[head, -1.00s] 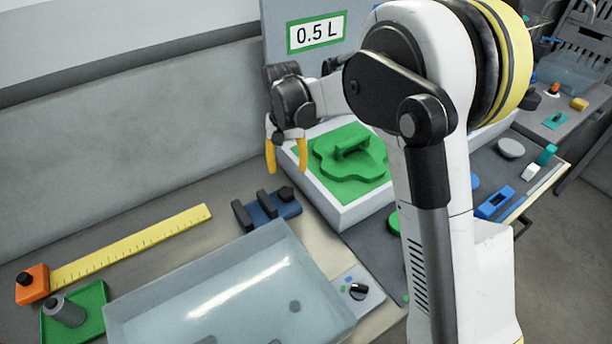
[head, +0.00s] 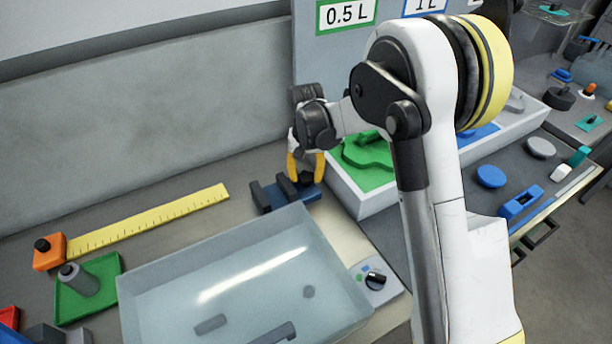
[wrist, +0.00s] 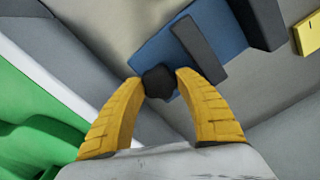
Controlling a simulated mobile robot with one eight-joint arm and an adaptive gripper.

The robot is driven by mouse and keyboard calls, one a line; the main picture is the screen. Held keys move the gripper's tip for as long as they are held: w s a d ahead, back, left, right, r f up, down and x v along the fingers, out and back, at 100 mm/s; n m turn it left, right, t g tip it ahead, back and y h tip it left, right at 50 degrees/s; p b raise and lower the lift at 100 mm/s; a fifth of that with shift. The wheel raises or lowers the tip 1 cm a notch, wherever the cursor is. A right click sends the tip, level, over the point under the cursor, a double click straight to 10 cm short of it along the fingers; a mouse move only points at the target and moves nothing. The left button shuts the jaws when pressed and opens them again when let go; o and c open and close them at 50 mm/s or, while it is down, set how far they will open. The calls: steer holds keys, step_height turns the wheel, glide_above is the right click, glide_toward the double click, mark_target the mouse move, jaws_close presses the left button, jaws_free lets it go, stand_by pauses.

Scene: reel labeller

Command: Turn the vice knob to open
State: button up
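The vice (head: 258,197) is a small blue block with two dark jaws, on the bench behind the clear tray. In the wrist view its blue base (wrist: 226,38) and a dark jaw (wrist: 199,47) show at the top. Its dark knob (wrist: 158,84) lies between the tips of my two yellow fingers. My gripper (wrist: 160,79) is open, with a finger on each side of the knob; I cannot tell whether they touch it. In the head view my gripper (head: 306,178) hangs at the right end of the vice and hides the knob.
A clear tray (head: 165,270) stands in front of the vice. A white box with a green insert (head: 378,182) stands close on the right. A yellow ruler (head: 150,220) lies to the left, and a small dial box (head: 380,290) sits at the tray's right.

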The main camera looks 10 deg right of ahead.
steer(key=c, duration=0.3)
steer(key=n, duration=0.4)
steer(key=shift+n, duration=0.4)
steer(key=n, duration=0.3)
steer(key=shift+n+b, duration=0.3)
steer(key=n, duration=0.3)
steer(key=shift+n, duration=0.3)
steer(key=n, duration=1.1)
steer(key=shift+n, duration=0.3)
